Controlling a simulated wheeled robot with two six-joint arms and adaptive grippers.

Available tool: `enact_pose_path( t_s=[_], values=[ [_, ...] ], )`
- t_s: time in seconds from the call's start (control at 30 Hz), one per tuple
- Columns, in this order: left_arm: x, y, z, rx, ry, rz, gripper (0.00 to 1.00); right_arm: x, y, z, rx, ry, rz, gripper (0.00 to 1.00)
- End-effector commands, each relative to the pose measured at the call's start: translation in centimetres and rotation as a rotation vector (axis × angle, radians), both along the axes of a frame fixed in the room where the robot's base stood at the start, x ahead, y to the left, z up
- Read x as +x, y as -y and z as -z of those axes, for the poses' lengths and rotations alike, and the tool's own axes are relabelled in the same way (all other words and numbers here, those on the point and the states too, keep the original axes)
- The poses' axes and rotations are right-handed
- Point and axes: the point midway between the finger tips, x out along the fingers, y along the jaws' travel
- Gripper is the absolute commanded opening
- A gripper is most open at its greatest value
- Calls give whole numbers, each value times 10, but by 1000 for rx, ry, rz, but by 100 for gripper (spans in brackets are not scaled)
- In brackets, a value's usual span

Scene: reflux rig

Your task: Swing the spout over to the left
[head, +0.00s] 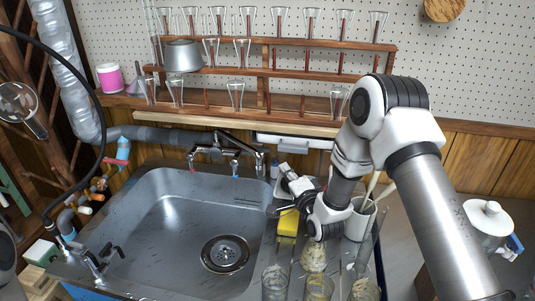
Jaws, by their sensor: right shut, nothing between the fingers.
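The tap (238,147) stands at the back rim of the sink, with a dark spout and small handles. The spout appears to slant from the back wall toward the right rear corner of the basin; its exact outlet is hard to make out. My right gripper (281,207) is shut and empty. It is over the right edge of the sink, below and to the right of the tap, apart from the spout. My left gripper is out of view.
The steel sink basin (165,245) is empty, with a round drain (225,254). A yellow sponge (288,222) lies under my right gripper. Several glass jars stand at the front right. A second small tap (97,263) is at the front left. Wooden shelves of glassware hang behind.

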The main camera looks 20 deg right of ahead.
Motion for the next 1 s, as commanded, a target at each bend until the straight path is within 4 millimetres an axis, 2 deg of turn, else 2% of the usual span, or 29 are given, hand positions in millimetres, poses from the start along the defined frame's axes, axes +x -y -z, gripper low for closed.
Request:
enact_pose_path(
  t_s=[0.1,0.27,0.37,0.7,0.8,1.0],
  values=[
    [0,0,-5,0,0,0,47,-7,5,1,173,5,51,0],
    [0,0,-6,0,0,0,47,1,8,1,211,10,63,0],
    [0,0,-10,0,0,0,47,17,9,0,209,11,61,0],
    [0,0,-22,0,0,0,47,91,15,-1,208,11,60,0],
    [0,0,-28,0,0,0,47,87,-4,-1,207,6,56,0],
    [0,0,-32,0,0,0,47,82,-23,2,208,8,58,0]
  ],
)
